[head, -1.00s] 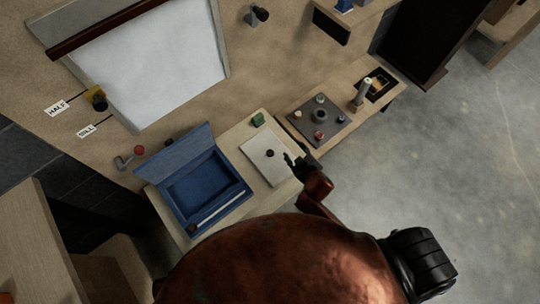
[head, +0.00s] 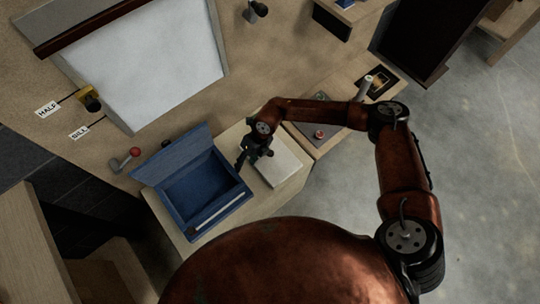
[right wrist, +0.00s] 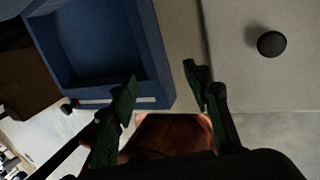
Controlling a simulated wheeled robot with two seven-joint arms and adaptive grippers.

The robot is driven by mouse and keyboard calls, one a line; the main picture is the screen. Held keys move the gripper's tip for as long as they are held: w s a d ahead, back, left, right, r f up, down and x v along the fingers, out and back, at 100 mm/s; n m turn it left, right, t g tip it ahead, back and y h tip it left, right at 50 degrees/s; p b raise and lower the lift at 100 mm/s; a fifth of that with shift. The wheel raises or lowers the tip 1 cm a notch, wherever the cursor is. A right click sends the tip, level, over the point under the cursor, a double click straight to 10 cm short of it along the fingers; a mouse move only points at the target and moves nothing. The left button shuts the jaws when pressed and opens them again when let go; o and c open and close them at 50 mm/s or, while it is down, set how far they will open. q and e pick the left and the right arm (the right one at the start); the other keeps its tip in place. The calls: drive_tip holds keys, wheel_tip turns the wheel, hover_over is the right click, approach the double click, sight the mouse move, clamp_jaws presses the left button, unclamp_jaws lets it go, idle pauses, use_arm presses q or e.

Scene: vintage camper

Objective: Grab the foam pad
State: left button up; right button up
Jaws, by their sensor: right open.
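I cannot make out a clear foam pad in the present views. A small green block, possibly the pad, is hidden in the head view behind my right arm. My right gripper (head: 253,160) is open and empty, over the counter between the blue box and a pale flat slab (head: 285,167). In the right wrist view, the open fingers (right wrist: 160,78) point at the strip between the box (right wrist: 153,45) on the left and the slab (right wrist: 240,80) on the right. The slab has a black knob (right wrist: 271,44). My left gripper is not in view.
The blue box (head: 209,225) has its lid raised, and a pale rod lies along its front. A lever with a red knob (head: 135,153) stands to its left. A dark plate with a red knob (head: 319,134) lies beyond my right arm. Open floor is at the right.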

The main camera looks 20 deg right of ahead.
sight(270, 152)
drive_tip(key=w+d+h, duration=0.1)
drive_tip(key=d, duration=0.2)
drive_tip(key=w+d+h, duration=0.1)
drive_tip(key=w+d, duration=0.1)
drive_tip(key=d, duration=0.2)
drive_tip(key=w+d+h, duration=0.1)
drive_tip(key=d+h, duration=0.1)
drive_tip(key=d, duration=0.2)
drive_tip(key=shift+w+d+t, duration=0.25)
drive_tip(key=shift+w+t, duration=0.05)
drive_tip(key=shift+w, duration=0.1)
drive_tip(key=shift+d+f+b, duration=0.3)
drive_tip(key=shift+f+b, duration=0.15)
drive_tip(key=shift+f, duration=0.3)
drive_tip(key=f, duration=0.1)
drive_tip(key=f+b, duration=0.1)
drive_tip(key=f, duration=0.1)
drive_tip(key=f+b, duration=0.1)
drive_tip(key=f, duration=0.1)
drive_tip(key=shift+s+a+f, duration=0.1)
drive_tip(key=shift+s+a, duration=0.05)
drive_tip(key=shift+a, duration=0.15)
drive_tip(key=shift+f+b, duration=0.3)
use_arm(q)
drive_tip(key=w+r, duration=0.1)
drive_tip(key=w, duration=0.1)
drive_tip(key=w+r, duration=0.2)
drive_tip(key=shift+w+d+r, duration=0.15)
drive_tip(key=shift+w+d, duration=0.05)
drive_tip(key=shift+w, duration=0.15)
